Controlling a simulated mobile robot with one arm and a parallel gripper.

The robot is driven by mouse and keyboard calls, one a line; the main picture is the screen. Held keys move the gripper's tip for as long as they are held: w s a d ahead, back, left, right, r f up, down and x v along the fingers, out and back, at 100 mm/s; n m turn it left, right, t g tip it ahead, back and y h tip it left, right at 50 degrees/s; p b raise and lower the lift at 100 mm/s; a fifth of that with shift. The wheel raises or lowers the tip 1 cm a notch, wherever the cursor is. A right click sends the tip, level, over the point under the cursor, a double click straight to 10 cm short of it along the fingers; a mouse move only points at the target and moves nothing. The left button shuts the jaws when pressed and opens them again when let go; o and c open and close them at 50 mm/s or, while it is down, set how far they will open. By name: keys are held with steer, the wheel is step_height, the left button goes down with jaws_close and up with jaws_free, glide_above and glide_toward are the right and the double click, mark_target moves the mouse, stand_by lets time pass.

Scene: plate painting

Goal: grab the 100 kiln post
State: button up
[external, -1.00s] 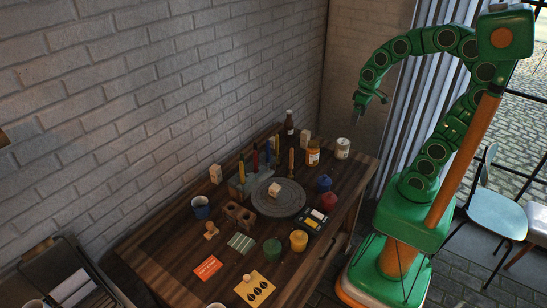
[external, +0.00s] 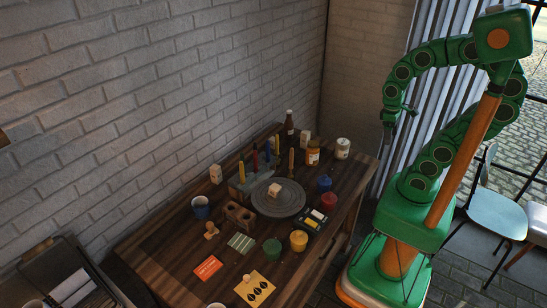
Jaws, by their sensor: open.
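Several pale block-like pieces that may be kiln posts stand on the dark wooden table (external: 150,250). One pale block (external: 215,174) is at the back left edge by the wall. Another pale block (external: 274,190) sits on the round grey turntable (external: 290,208). A third pale block (external: 305,138) stands at the far end, behind an orange-brown jar. Any numbers on them are too small to read, so I cannot tell which is the 100 post. My gripper (external: 388,128) is open and empty, high to the right of the table, apart from all of the blocks.
A dark bottle (external: 289,128), orange-brown jar (external: 313,154) and white jar (external: 343,148) stand at the far end. Blue (external: 325,183), red (external: 329,201), yellow (external: 299,240) and green (external: 272,250) pots line the right side. A brick wall runs behind the table.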

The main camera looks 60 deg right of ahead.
steer(key=w+a+m+g+y, duration=0.1)
steer(key=w+a+m+y, duration=0.15)
steer(key=w, duration=0.45)
steer(key=w+a+m+y, duration=0.1)
steer(key=w+a+y, duration=0.15)
steer(key=w, duration=0.55)
steer(key=m+t+y, duration=0.2)
steer(key=m+y, duration=0.5)
steer(key=m, duration=0.4)
glide_above(303, 138)
steer(key=s+a, duration=0.4)
steer(key=s, duration=0.2)
step_height(303, 138, down, 11)
steer(key=w+d+f+m+t, duration=0.3)
steer(key=w+d+f+m, duration=0.25)
steer(key=d+f, duration=0.5)
steer(key=shift+y, duration=0.3)
steer(key=shift+s+x, duration=0.1)
steer(key=shift+x, duration=1.65)
steer(key=shift+s+x, duration=0.15)
steer(key=shift+x, duration=1.55)
steer(key=shift+f, duration=0.15)
steer(key=shift+c, duration=0.2)
